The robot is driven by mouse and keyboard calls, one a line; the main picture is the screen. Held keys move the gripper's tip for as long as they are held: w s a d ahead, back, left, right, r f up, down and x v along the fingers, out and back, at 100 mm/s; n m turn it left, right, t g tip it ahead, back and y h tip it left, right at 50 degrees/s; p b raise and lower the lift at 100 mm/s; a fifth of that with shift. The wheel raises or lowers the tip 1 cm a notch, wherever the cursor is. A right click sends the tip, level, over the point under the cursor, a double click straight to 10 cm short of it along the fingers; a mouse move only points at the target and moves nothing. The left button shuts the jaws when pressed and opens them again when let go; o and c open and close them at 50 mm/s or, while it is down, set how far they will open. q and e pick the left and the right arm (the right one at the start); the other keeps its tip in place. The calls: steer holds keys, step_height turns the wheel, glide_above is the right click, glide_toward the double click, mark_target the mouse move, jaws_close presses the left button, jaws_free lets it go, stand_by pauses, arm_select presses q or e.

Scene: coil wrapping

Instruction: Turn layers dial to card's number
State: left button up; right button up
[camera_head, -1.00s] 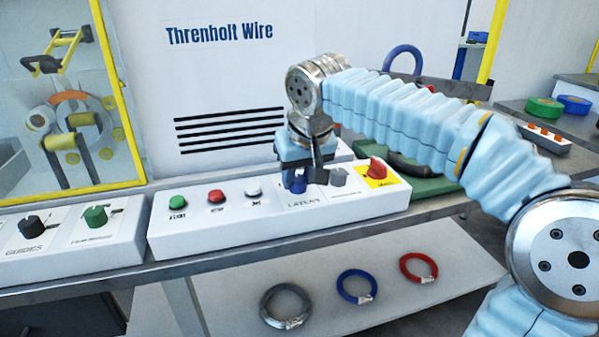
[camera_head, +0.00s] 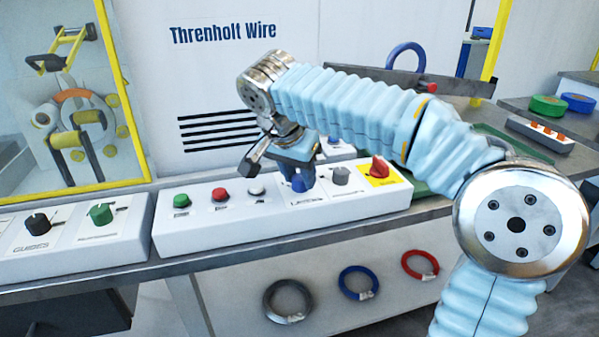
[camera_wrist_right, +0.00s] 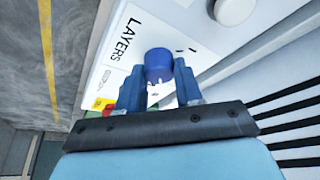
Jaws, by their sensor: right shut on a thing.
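The layers dial is a blue knob (camera_head: 303,183) on the white control panel (camera_head: 230,229), right of the white button. In the right wrist view the blue knob (camera_wrist_right: 157,60) stands beside the printed word LAYERS. My right gripper (camera_head: 297,170) comes down on it from above, with one finger on each side (camera_wrist_right: 160,78), and is shut on it. The gripper and wrist partly hide the dial in the head view. The scale around the dial is too small to read. I cannot make out a card with a number. My left gripper is out of view.
Green (camera_head: 181,201), red (camera_head: 220,194) and white (camera_head: 256,188) buttons sit left of the dial. A grey knob (camera_head: 340,175) and a red switch on yellow (camera_head: 380,167) stand close on its right. Wire coils (camera_head: 358,282) hang below the panel.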

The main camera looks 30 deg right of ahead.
steer(key=shift+m+g, duration=0.3)
steer(key=shift+m, duration=0.3)
steer(key=o, duration=1)
steer(key=shift+a+r, duration=0.1)
steer(key=v, duration=1.3)
steer(key=shift+a+r, duration=0.2)
steer(key=shift+r, duration=0.05)
